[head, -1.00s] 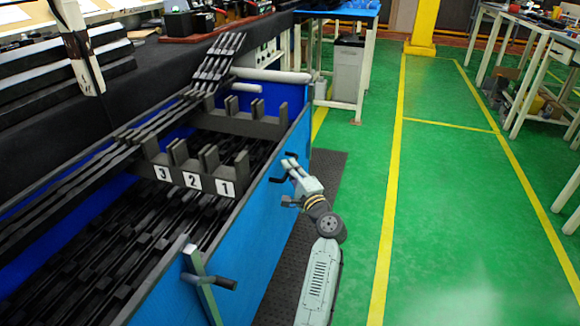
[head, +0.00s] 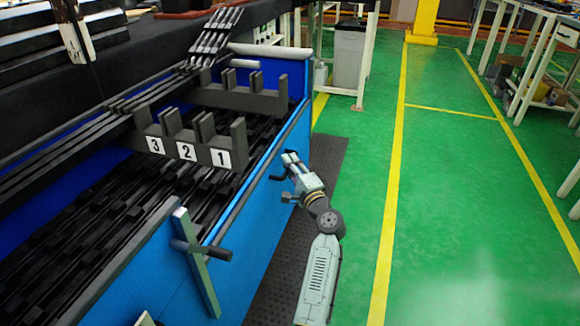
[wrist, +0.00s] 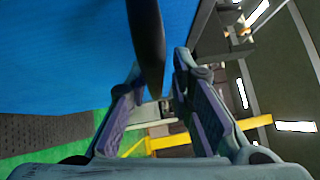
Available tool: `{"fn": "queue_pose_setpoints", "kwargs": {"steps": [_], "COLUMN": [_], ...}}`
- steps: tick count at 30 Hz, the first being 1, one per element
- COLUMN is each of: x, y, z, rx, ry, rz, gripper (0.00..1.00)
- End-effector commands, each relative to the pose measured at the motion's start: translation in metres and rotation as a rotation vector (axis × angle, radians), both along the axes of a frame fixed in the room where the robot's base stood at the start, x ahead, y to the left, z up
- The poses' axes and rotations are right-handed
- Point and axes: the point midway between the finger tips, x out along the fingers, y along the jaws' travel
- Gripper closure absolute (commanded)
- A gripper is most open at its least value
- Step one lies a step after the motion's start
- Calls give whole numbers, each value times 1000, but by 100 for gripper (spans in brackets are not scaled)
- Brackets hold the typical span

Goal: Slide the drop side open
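The blue drop side (head: 262,215) forms the outer wall of the long bin, with a dark rail along its top. A black handle (head: 278,178) sticks out from its face. A pale upright post with a dark lever (head: 197,262) stands at the panel's near end.
A dark bracket numbered 3, 2, 1 (head: 240,148) spans the bin above several long black trim strips (head: 110,215). A dark mat (head: 325,165) lies beside the bin. The green floor (head: 360,220) to the right is clear. A grey waste bin (head: 348,58) stands beyond.

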Motion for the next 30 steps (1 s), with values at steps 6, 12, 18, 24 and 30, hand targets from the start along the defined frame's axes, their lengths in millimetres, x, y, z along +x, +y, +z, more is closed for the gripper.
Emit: {"fn": "queue_pose_setpoints", "kwargs": {"steps": [6, 12, 18, 24, 30], "x": [0, 0, 0, 0, -1], "y": [0, 1, 0, 1, 1], "z": [-1, 0, 24, 69, 96], "rx": [-1, -2, -2, -1, 0], "ry": [1, 1, -6, -14, -10], "rz": [1, 1, 1, 1, 2], "gripper": [69, 69, 69, 69, 69]}}
